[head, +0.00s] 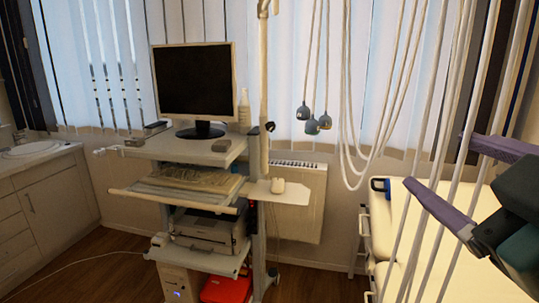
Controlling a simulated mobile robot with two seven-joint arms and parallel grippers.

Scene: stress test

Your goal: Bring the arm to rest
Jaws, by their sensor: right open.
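My right gripper (437,161) reaches in from the right edge. My left gripper is not in view.
A wheeled cart (190,150) carries a monitor (194,82), keyboard (190,180) and printer (203,228). Grey ultrasound-like probes (312,126) hang on cords. A sink counter (38,150) stands left. Wooden floor (118,245) shows between counter and cart.

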